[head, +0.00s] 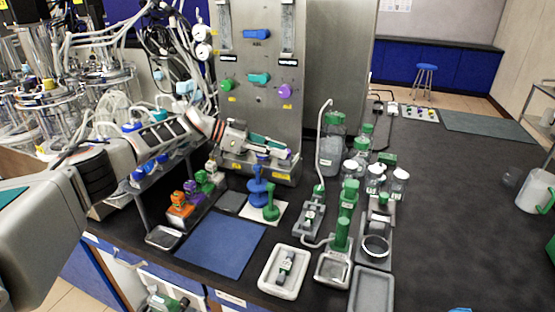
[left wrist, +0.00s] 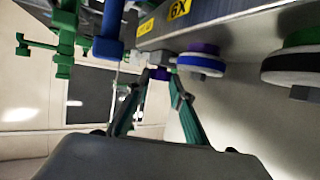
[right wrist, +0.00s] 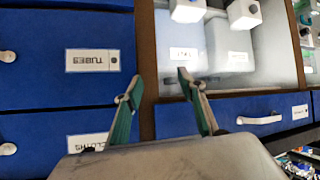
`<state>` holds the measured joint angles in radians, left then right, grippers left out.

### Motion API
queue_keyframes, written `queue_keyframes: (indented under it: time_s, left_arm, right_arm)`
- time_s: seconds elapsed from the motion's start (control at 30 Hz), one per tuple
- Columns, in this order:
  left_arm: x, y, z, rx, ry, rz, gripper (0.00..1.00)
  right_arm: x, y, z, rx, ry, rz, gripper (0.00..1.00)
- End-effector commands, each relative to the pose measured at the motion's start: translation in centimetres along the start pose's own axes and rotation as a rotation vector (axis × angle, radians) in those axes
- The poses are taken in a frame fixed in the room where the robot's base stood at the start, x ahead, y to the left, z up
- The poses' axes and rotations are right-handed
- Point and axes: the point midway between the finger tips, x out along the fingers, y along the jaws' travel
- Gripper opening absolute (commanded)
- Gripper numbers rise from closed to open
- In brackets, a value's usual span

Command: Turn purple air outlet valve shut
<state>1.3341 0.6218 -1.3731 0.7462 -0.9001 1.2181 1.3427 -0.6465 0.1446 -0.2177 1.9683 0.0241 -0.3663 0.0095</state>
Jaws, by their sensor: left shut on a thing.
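My left gripper (head: 286,153) reaches in from the left to the lower part of the steel panel (head: 330,60). A purple knob (head: 285,90) sits higher on the panel, apart from the gripper. My right gripper (right wrist: 160,84) is open and empty in front of blue drawers (right wrist: 60,90); it is outside the head view.
A teal knob (head: 258,78) and a green knob (head: 227,84) are on the panel. A blue stand (head: 257,190) and a green stand (head: 271,205) rise just below the left gripper. Bottles (head: 331,150) stand to the right. A blue mat (head: 220,243) lies in front.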

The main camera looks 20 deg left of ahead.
Motion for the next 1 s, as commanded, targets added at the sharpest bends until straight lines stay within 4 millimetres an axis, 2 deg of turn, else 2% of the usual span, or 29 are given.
queue_keyframes:
  time_s: [0.03, 0.1, 0.3, 0.5, 0.87, 0.9, 0.93, 1.0]
  left_arm:
    - [0.3, -0.1, 0.7, 0.003, -0.004, 0.012, 0.0]
    - [0.3, -0.1, 0.7, 0.01, -0.004, 0.028, 0.0]
    - [0.2, -0.1, 0.5, 0.023, -0.005, 0.06, 0.0]
    - [0.1, -0.2, 0.3, 0.028, -0.005, 0.071, 0.0]
    - [0.1, -0.1, 0.2, 0.029, -0.005, 0.072, 0.0]
    - [0.1, -0.1, 0.2, 0.029, -0.005, 0.072, 0.29]
    - [0.1, -0.1, 0.2, 0.029, -0.005, 0.072, 0.37]
    - [0.1, -0.1, 0.1, 0.029, -0.004, 0.072, 0.38]
  right_arm:
    - [0.6, -0.2, 1.4, 0.001, -0.01, -0.001, 0.4]
    - [0.9, -0.3, 2.4, 0.002, -0.019, -0.001, 0.4]
    - [1.4, -0.7, 4.1, 0.008, -0.035, -0.003, 0.4]
    - [1.5, -0.8, 4.4, 0.011, -0.036, -0.003, 0.4]
    - [1.4, -0.6, 3.7, 0.01, -0.024, 0.0, 0.4]
    - [1.4, -0.6, 3.7, 0.011, -0.024, 0.0, 0.4]
    - [1.4, -0.6, 3.7, 0.01, -0.025, 0.0, 0.4]
    - [1.4, -0.6, 3.7, 0.01, -0.025, -0.001, 0.4]
